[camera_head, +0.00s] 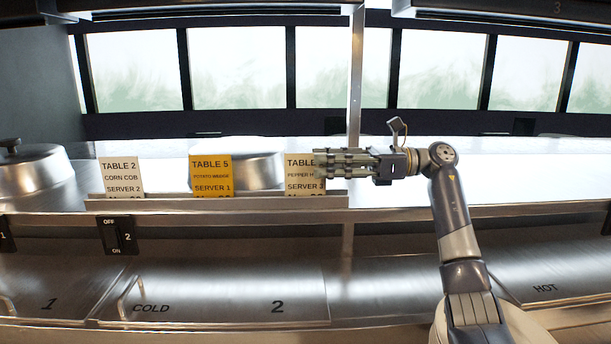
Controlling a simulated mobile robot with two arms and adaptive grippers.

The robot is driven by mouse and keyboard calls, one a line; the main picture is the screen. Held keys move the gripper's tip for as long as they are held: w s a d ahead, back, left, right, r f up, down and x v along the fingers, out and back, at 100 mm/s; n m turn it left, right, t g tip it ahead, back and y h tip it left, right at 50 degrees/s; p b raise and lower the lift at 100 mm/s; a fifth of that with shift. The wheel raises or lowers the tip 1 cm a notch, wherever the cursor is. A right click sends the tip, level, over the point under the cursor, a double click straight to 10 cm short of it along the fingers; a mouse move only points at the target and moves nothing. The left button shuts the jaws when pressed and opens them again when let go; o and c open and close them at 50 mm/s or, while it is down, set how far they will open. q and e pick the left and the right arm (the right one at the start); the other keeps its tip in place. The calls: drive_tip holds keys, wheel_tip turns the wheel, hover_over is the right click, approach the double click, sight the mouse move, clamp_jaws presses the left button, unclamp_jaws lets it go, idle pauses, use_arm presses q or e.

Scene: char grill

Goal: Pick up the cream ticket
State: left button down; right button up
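Three tickets stand in a row in a metal rail on the counter. The left one is a pale ticket (122,177) reading TABLE 2, CORN COB, SERVER 2. The middle one is an orange-yellow ticket (211,175) reading TABLE 5, SERVER 1. The right one is a pale cream ticket (300,178) reading TABLE, with SERVER 3 below; its right part is hidden behind my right gripper. My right gripper (324,163) points left, with its fingers in front of this ticket in the picture. I cannot tell whether it touches the ticket or is open. My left gripper is not in view.
The ticket rail (215,203) runs along the counter edge. A metal dome (30,170) stands at the far left, and another rounded metal piece (258,170) is behind the tickets. Below are a switch (118,235) and steel compartments marked COLD and HOT. A post (356,80) rises behind the gripper.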

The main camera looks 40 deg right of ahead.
drive_tip(key=p+x, duration=0.1)
drive_tip(key=x, duration=0.1)
drive_tip(key=p+x, duration=0.1)
drive_tip(key=x, duration=0.1)
drive_tip(key=shift+w+a+r+p, duration=0.15)
drive_tip(key=shift+w+r+p, duration=0.1)
drive_tip(key=shift+p, duration=0.1)
drive_tip(key=shift+c, duration=0.8)
drive_tip(key=shift+s, duration=0.1)
drive_tip(key=c, duration=0.3)
clamp_jaws()
